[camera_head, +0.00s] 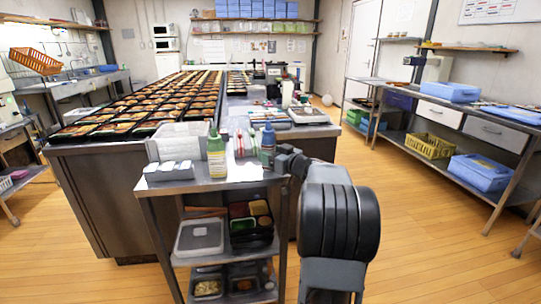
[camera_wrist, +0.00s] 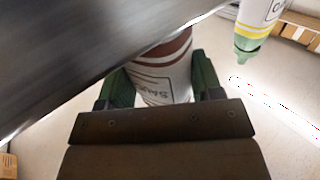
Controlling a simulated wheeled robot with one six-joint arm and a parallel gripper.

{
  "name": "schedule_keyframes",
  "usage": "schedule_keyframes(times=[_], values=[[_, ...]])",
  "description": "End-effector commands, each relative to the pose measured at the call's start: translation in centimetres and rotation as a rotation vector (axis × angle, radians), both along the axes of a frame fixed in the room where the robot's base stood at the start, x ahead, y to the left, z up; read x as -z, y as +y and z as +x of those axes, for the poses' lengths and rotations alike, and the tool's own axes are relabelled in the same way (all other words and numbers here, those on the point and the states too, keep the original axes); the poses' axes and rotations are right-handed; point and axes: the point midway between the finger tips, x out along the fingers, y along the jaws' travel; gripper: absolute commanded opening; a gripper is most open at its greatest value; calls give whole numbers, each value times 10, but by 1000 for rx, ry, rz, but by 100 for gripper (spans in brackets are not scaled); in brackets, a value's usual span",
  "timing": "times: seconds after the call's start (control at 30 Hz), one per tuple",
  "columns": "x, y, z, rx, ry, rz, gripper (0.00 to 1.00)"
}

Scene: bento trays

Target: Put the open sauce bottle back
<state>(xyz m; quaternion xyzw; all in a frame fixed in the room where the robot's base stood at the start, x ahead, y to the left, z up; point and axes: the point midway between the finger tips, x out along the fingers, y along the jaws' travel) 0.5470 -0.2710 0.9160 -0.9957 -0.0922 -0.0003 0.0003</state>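My gripper (camera_wrist: 160,86) has its green fingers on both sides of a bottle (camera_wrist: 166,78) with a white label and a dark red band; the fingers look closed against it. The bottle appears upside down in the wrist view, and a dark grey surface hides part of it. In the head view, my gripper is largely hidden behind my arm, near a bottle with a blue top (camera_head: 268,138) at the cart's right side. A green bottle with a yellow label (camera_head: 216,155) stands on the cart top; a green-tipped bottle (camera_wrist: 252,32) also shows in the wrist view. Whether any bottle is open cannot be told.
The metal cart (camera_head: 222,184) carries a grey tray with white items (camera_head: 168,171) and red-tipped bottles (camera_head: 238,145). Its lower shelves hold containers. Behind it is a long counter (camera_head: 95,190) full of bento trays.

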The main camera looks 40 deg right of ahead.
Motion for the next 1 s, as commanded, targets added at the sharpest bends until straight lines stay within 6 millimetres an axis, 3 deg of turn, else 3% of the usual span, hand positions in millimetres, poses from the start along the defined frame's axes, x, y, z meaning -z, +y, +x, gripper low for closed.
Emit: schedule_keyframes(times=[0.87, 0.9, 1.0], values=[[10, 0, 0, 0, -1, -1, 55], [9, 0, 0, 0, -1, -1, 64], [9, 0, 0, 0, -1, -1, 73]])
